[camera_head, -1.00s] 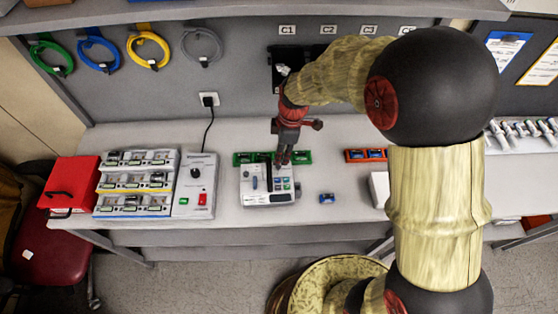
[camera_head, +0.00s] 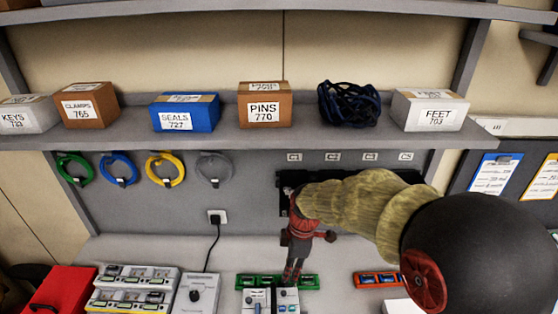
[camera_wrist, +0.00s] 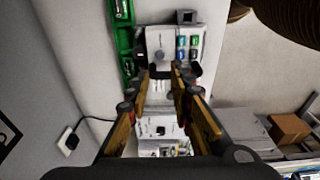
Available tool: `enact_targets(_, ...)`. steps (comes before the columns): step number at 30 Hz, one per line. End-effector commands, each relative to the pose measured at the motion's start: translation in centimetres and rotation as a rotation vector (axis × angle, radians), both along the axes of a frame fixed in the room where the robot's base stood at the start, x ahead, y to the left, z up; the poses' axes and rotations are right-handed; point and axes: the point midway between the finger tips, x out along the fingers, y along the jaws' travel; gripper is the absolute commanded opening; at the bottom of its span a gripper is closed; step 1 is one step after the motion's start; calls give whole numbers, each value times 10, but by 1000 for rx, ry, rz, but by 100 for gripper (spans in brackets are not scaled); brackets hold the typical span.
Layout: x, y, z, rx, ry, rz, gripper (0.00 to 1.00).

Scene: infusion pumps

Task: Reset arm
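My gripper (camera_head: 291,278) points down over the workbench, at the light grey infusion pump (camera_head: 258,299). In the wrist view my gripper (camera_wrist: 161,72) has its two fingers apart, with nothing held between them. The pump (camera_wrist: 163,38) shows beyond the fingertips, with a round grey knob and green and blue buttons. Whether the fingertips touch it cannot be told. In the head view the lower part of the pump is cut off by the picture's edge. My arm reaches in from the right.
A green rail (camera_head: 309,281) lies behind the pump, and an orange-red tray (camera_head: 377,279) is to its right. At left are a control box (camera_head: 197,294), a rack of units (camera_head: 133,288) and a red box (camera_head: 62,290). A shelf (camera_head: 228,137) with boxes hangs above the bench.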

Motion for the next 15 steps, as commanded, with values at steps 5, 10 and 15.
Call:
enact_targets(5,-1,0,0,-1,17,-113,22)
enact_targets(10,-27,-11,-11,-39,102,-429,22)
enact_targets(15,-68,-34,12,-62,114,-814,22)
